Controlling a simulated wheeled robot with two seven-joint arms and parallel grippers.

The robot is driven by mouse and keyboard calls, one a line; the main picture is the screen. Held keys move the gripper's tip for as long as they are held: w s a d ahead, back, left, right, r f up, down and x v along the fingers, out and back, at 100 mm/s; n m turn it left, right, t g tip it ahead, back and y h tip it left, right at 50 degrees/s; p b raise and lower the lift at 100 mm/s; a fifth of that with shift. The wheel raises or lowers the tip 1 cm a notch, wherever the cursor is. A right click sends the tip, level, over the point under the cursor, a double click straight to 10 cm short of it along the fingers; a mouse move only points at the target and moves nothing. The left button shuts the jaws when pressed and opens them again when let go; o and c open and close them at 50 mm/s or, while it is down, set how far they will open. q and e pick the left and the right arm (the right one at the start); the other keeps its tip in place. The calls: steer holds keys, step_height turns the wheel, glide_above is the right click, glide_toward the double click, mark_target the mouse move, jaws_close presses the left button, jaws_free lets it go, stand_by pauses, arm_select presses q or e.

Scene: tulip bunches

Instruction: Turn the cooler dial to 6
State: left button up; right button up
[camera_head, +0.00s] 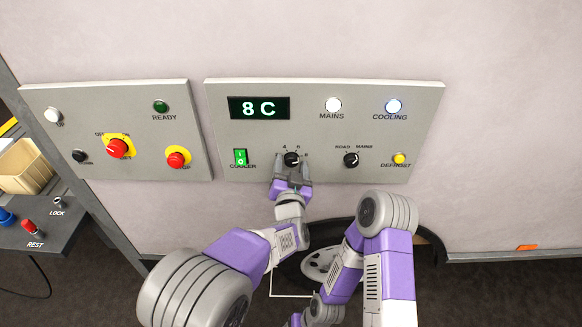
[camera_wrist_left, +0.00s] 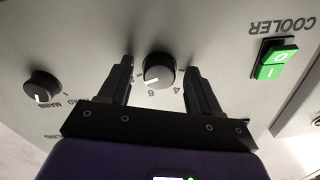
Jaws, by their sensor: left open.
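The cooler dial (camera_head: 292,159) is a round black knob with a white pointer line, on the grey panel below the display, with 4, 6 and 8 printed around it. In the left wrist view the dial (camera_wrist_left: 159,70) appears upside down, its pointer toward the lower left, by the 6; I cannot tell whether it lies exactly on a mark. My left gripper (camera_head: 292,170) is open, with one finger on each side of the dial; in the wrist view small gaps show between the fingers (camera_wrist_left: 158,78) and the knob. My right gripper is not visible.
The display (camera_head: 259,108) reads 8 C. A green cooler switch (camera_head: 240,157) is left of the dial, a road/mains knob (camera_head: 351,160) right of it. The yellow defrost button (camera_head: 399,159) is farther right. A second panel (camera_head: 60,120) has red knobs. My right arm is folded below.

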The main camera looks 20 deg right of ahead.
arm_select(q)
steer(key=shift+c, duration=0.4)
steer(key=c, duration=1)
steer(key=shift+o, duration=0.2)
steer(key=n+b, duration=0.2)
steer(key=shift+f+b, duration=0.2)
steer(key=shift+b, duration=0.1)
steer(key=n+b, duration=0.2)
steer(key=n, duration=0.1)
steer(key=shift+d+r+n+b, duration=0.1)
steer(key=shift+r+n+b, duration=0.05)
steer(key=shift+n+b, duration=1.95)
steer(key=shift+n, duration=0.4)
